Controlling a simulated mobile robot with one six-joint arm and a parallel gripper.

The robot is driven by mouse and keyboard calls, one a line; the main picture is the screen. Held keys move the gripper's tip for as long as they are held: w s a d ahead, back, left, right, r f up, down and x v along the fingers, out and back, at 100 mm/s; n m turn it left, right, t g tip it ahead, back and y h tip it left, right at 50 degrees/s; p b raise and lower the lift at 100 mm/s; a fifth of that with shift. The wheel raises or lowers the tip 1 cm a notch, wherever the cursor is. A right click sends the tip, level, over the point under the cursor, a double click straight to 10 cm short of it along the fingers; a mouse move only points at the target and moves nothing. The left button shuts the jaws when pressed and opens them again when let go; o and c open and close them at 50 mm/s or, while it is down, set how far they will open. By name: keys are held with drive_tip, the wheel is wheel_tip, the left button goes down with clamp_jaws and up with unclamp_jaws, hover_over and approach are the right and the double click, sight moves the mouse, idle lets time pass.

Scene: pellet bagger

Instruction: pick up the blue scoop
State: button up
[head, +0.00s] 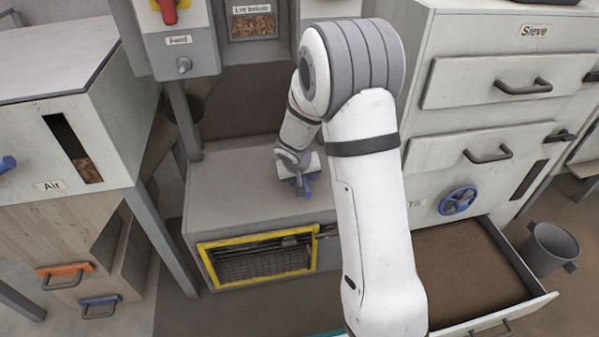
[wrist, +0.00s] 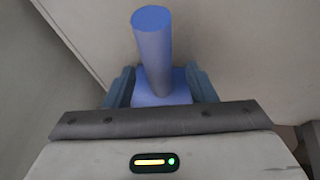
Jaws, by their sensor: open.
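The blue scoop (wrist: 153,55) shows in the wrist view with its round handle pointing toward the camera and its wider blue part between my gripper's fingers. My gripper (wrist: 160,88) is open, with one finger on each side of the scoop. Whether the fingers touch it cannot be told. In the head view my gripper (head: 303,184) is low over the grey bench top (head: 235,205), and a bit of the blue scoop (head: 307,190) shows at its tip. The rest of the scoop is hidden by the gripper there.
A yellow-framed grille (head: 203,262) is in the bench front. An open drawer (head: 470,265) of the sieve cabinet (head: 475,120) stands at right, beside a grey bucket (head: 549,248). A panel with a red knob (head: 168,12) is above the bench. The bench top left of my gripper is clear.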

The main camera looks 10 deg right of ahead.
drive_tip(key=x, duration=0.2)
drive_tip(key=shift+w+f+b, duration=0.1)
drive_tip(key=shift+f+b, duration=0.15)
drive_tip(key=shift+b, duration=0.05)
drive_tip(key=shift+c, duration=0.3)
clamp_jaws()
